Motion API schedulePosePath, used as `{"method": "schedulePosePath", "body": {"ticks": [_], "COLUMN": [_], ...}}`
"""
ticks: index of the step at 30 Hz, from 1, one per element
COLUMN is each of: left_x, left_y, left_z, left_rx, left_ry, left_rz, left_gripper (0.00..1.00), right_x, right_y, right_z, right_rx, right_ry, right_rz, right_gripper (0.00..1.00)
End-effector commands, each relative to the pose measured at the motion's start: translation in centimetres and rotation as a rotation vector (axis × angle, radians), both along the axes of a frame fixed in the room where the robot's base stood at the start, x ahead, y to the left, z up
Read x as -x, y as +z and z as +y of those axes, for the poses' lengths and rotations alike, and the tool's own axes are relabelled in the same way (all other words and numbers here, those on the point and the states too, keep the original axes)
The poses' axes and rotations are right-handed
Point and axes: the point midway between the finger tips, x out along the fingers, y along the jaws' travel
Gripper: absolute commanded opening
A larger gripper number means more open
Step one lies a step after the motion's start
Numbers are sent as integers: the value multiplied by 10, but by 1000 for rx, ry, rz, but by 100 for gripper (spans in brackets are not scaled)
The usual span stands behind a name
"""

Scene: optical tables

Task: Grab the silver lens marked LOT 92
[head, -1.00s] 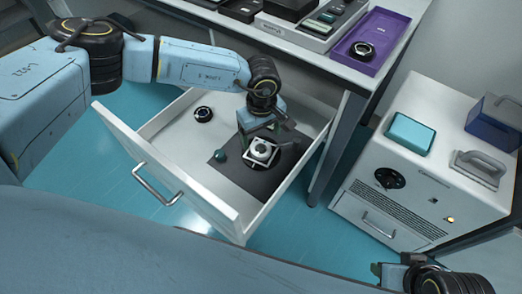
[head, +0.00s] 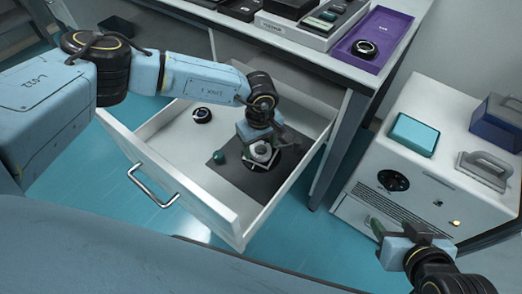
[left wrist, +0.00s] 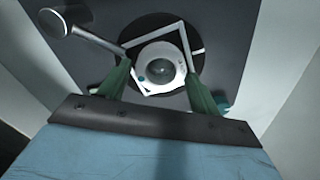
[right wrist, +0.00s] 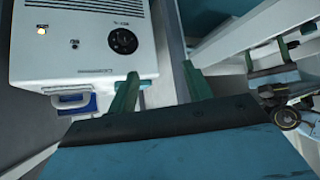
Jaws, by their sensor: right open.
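A round silver-white lens (head: 262,152) sits in a white square frame on a dark mat in the open drawer. The left wrist view shows this lens (left wrist: 160,68) with its glass facing up. I cannot read any LOT marking on it. My left gripper (head: 259,143) is right above it, pointing down. In the left wrist view the green fingers of my left gripper (left wrist: 158,72) are spread, one on each side of the lens. My right gripper (head: 388,226) is open and empty, away from the drawer; its spread fingers show in the right wrist view (right wrist: 160,74).
The drawer (head: 228,212) also holds a dark ring-like lens (head: 202,115) and a small green object (head: 219,157). A purple tray (head: 383,30) with another lens (head: 365,48) is on the table above. A white cabinet (head: 415,172) stands at the right.

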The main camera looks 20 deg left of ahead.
Motion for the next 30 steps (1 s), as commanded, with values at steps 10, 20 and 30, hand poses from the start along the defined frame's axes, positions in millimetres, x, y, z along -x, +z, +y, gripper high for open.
{"method": "schedulePosePath", "body": {"ticks": [10,20,30], "left_x": [0,0,0], "left_y": [0,6,41], "left_z": [0,0,0], "left_rx": [0,1,1], "left_ry": [0,1,0], "left_rz": [0,-1,-1], "left_gripper": [26,26,26], "right_x": [0,5,55], "right_y": [-1,-3,-26], "right_z": [0,-2,-23], "right_rx": [1,9,79], "right_ry": [-1,-2,-33], "right_rz": [3,36,337], "right_gripper": [50,50,50]}}
